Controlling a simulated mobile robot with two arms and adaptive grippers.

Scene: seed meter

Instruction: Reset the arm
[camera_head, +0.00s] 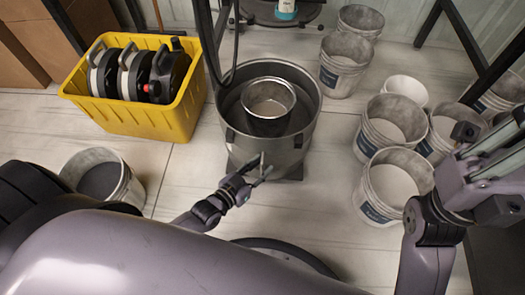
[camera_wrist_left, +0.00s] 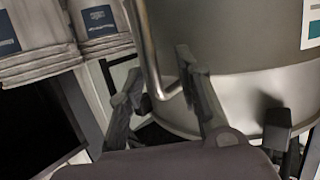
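My left gripper (camera_head: 263,166) is in front of the large grey metal drum (camera_head: 312,118), near its lower front side. In the left wrist view my left gripper (camera_wrist_left: 158,64) has its two dark fingers apart, with a curved metal handle (camera_wrist_left: 150,50) of the drum showing between them. I cannot tell whether the fingers touch the handle. A smaller metal pot (camera_head: 268,126) sits inside the drum. My right gripper (camera_head: 492,165) is raised at the right edge, partly cut off by the frame, and its finger opening is not clear.
A yellow crate (camera_head: 135,118) with black and white round units stands at the back left. Several white buckets (camera_head: 398,180) stand on the right, below and beside my right arm. Another bucket (camera_head: 130,188) is at the left. Dark frame posts rise behind. Bare floor lies around the drum.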

